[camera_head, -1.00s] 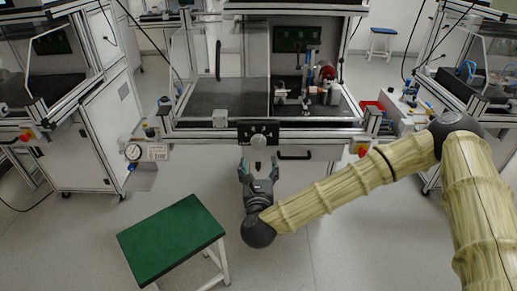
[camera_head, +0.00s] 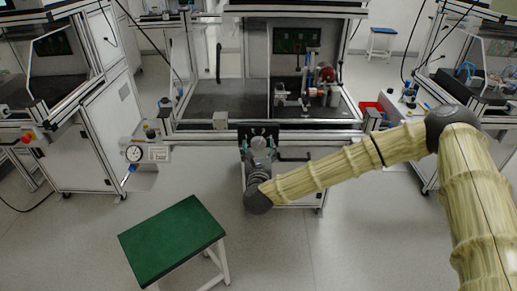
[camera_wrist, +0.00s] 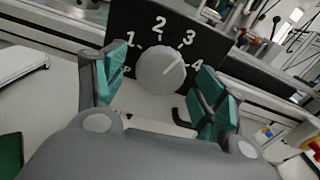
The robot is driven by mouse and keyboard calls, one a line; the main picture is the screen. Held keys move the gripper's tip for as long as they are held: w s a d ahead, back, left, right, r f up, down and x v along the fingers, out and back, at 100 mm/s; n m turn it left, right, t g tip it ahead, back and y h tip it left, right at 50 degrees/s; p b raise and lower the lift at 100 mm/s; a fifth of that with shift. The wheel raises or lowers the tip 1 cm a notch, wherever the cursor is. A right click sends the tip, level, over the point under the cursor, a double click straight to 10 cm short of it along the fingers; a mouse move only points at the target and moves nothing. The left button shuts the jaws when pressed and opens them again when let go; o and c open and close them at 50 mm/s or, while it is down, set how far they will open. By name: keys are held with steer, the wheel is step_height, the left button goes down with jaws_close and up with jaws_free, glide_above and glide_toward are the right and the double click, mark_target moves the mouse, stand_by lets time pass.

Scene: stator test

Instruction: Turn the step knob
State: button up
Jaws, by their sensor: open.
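The step knob (camera_wrist: 160,70) is a round light-grey dial on a black plate (camera_wrist: 120,17) marked with numbers 1 to 4. In the wrist view its white pointer line points up and right, between 3 and 4. My gripper (camera_wrist: 155,95) is open, with teal-padded fingers on the left and right of the knob. I cannot tell whether either finger touches it. In the head view my gripper (camera_head: 258,148) is in front of the black plate on the front of the middle bench, and it hides most of the knob.
The middle bench (camera_head: 200,132) has a work surface with a small fixture (camera_head: 320,88). A pressure gauge (camera_head: 134,154) is at its lower left. A green-topped stool (camera_head: 172,240) stands on the floor at front left. Open floor lies around the stool.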

steer(key=c, duration=1)
steer(key=shift+c, duration=0.2)
steer(key=shift+n, duration=0.3)
steer(key=n+b, duration=0.1)
steer(key=n, duration=0.7)
steer(key=shift+n, duration=0.4)
steer(key=n, duration=0.3)
steer(key=shift+d+r+n, duration=0.1)
steer(key=shift+n, duration=0.3)
steer(key=n, duration=0.4)
steer(key=shift+n, duration=0.6)
